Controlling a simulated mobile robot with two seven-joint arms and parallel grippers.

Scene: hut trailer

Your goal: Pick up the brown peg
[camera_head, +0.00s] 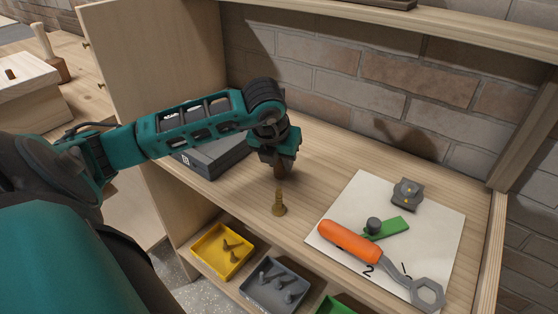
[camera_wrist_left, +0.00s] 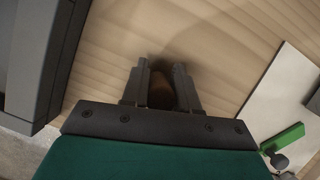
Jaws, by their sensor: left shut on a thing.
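My left gripper (camera_head: 279,168) is over the wooden shelf surface, its fingers pointing down. It is shut on the brown peg (camera_wrist_left: 161,92), which shows between the two fingers in the left wrist view. In the head view only a small dark brown part of the peg (camera_head: 281,172) shows at the fingertips; the rest is hidden by the gripper. I cannot tell whether the peg touches the surface. My right gripper is in neither view.
A dark grey box (camera_head: 212,155) lies behind my left arm. A white sheet (camera_head: 440,215) to the right holds an orange-handled wrench (camera_head: 349,241) and green and grey parts. Yellow (camera_head: 212,268) and grey bins sit in front.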

